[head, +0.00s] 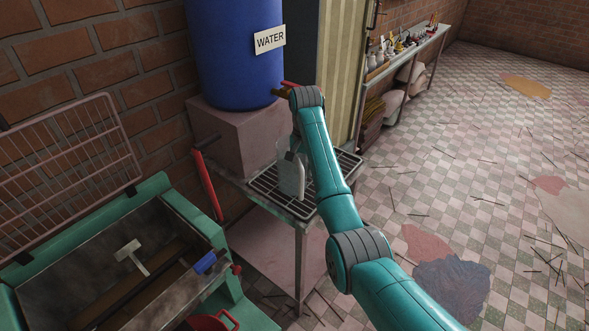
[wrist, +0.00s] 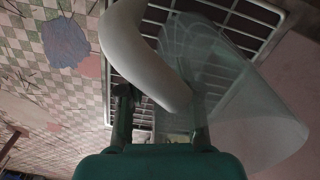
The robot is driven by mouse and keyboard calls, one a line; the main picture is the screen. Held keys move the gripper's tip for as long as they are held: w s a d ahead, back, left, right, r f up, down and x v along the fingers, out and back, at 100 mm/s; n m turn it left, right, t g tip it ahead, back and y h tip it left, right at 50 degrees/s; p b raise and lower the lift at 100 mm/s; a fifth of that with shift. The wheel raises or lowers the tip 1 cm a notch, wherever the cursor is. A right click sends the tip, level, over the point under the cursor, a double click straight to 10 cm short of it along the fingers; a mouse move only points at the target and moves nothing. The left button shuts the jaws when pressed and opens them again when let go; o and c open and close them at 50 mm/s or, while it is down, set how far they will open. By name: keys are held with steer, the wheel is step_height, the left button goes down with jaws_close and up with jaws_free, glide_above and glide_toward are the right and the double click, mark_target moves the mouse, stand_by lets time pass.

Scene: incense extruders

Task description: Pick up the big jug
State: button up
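The big jug (head: 288,180) is clear with a white handle. In the head view it stands on the wire rack beside the water barrel, partly hidden by my arm. In the wrist view its clear body (wrist: 245,110) fills the right and its thick white handle (wrist: 135,50) curves down close in front of my gripper (wrist: 161,108). The two fingers are apart, one on each side of the handle's lower end. The handle hides part of the fingertips, so contact is unclear. In the head view my arm hides most of the gripper.
The rack (head: 348,163) tops a small metal table. A blue water barrel (head: 235,50) with a tap stands on a block (head: 232,135) behind it. A green trough machine (head: 110,255) with a raised grille is at left. A shelf (head: 405,50) of small items stands farther back.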

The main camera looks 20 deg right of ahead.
jaws_close()
stand_by(0.3)
